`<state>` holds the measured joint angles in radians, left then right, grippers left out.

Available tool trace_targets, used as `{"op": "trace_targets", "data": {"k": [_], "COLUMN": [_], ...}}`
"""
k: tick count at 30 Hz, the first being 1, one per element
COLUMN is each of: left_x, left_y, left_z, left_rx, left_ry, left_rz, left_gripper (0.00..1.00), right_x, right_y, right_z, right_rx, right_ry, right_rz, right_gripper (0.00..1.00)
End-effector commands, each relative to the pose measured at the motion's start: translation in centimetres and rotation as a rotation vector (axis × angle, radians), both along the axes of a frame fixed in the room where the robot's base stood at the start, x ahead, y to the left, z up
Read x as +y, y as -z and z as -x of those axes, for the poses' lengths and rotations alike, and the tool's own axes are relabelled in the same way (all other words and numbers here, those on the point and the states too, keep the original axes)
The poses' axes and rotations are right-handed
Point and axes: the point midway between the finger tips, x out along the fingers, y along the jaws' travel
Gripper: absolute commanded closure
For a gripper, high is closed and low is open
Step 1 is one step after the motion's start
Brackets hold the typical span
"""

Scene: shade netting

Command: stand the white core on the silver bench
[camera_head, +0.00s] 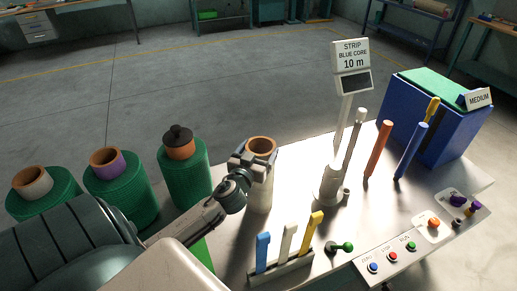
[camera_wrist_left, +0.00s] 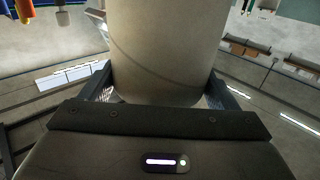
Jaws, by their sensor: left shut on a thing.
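A pale, off-white core (camera_head: 260,194) with a brown rim stands upright at the left part of the silver bench (camera_head: 304,189). My left gripper (camera_head: 252,163) is shut around its upper part. In the left wrist view, the core (camera_wrist_left: 165,50) fills the space between the two fingers of the left gripper (camera_wrist_left: 162,95). The core's lower end is over the bench in the head view, but I cannot tell whether it touches the top. My right gripper is in neither view.
Green netting rolls (camera_head: 120,192) stand at the left. A sign post (camera_head: 342,120) reads "STRIP BLUE CORE 10 m". An orange rod (camera_head: 378,150), a blue rod (camera_head: 410,150) and a blue box (camera_head: 432,118) are to its right. A handle rack (camera_head: 283,268) and button panel (camera_head: 392,258) line the front.

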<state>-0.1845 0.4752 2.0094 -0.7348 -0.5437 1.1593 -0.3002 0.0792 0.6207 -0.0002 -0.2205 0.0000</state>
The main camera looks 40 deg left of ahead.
Motion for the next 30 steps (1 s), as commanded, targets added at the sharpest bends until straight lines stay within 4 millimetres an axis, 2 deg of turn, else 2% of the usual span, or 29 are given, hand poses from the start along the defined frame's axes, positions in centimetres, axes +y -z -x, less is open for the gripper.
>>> {"op": "trace_targets", "data": {"k": [7,8,10,11,20,23,30], "left_x": [0.0,0.0,0.0,0.0,-0.1,-0.5,-2.0], "left_y": [0.0,0.1,0.1,0.1,0.1,0.3,0.5], "left_z": [0.0,0.0,0.0,0.0,0.3,1.4,6.2], "left_rx": [-0.004,-0.001,-0.001,-0.001,0.000,0.000,0.001], "left_ry": [0.001,0.000,0.000,0.000,0.000,0.001,0.002], "left_rz": [-0.001,0.000,0.000,0.000,-0.001,-0.001,-0.001], "left_gripper": [0.81,0.16,0.02,0.00,0.00,0.00,0.00], "right_x": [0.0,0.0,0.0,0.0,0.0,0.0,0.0], "right_y": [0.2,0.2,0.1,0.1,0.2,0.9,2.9], "right_z": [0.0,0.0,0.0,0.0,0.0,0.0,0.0], "right_rx": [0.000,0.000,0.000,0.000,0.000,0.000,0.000], "right_ry": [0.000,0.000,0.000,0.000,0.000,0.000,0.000], "right_rz": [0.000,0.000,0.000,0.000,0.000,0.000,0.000], "right_gripper": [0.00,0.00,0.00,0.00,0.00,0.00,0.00]}}
